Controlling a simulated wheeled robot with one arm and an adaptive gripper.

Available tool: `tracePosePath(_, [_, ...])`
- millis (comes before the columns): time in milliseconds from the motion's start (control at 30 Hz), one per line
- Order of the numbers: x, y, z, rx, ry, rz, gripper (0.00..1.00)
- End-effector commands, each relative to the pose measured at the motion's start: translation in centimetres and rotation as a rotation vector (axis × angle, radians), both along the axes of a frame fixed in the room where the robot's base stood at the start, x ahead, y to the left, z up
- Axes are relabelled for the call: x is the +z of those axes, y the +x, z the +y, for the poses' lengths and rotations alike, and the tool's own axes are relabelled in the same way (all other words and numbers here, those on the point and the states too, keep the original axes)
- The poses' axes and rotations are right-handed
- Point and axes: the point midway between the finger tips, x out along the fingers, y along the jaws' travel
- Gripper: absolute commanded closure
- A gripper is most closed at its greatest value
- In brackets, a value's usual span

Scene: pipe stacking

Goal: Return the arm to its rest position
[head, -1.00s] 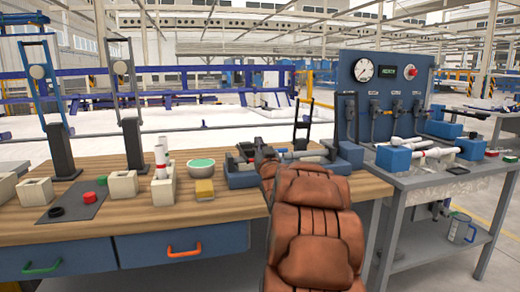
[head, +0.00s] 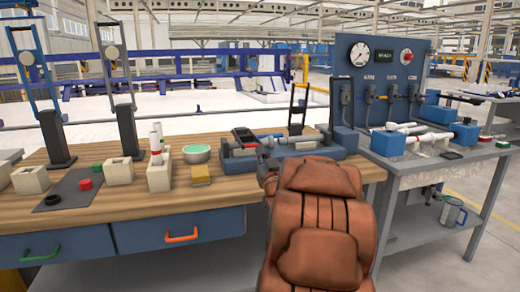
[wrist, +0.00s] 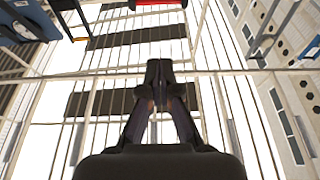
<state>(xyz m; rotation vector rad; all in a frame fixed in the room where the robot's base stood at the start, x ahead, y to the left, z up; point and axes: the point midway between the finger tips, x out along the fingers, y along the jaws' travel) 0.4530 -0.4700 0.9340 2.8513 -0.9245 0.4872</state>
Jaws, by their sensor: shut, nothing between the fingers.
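My arm, in brown padded covering, rises at the bottom middle of the head view, in front of the wooden workbench (head: 225,190). In the wrist view my gripper (wrist: 159,68) points up toward the ceiling beams and bright skylights. Its dark fingers meet at the tips, with nothing between them. In the head view the gripper cannot be made out clearly; a dark part of the arm shows beside the covering, near the bench's front edge.
A grey side table (head: 425,170) with a blue gauge panel (head: 378,75) stands right.

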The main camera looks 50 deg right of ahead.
Motion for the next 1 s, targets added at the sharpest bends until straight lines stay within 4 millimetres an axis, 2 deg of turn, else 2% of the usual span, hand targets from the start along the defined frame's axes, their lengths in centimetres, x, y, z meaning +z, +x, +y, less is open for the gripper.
tracePosePath(667, [0.1, 0.2, 0.2, 0.002, 0.007, 0.011, 1.0])
tracePosePath(833, [0.7, 2.3, 2.3, 0.02, 0.063, 0.104, 1.0])
tracePosePath(1000, [0.3, 4.7, 6.3, 0.048, 0.166, 0.281, 1.0])
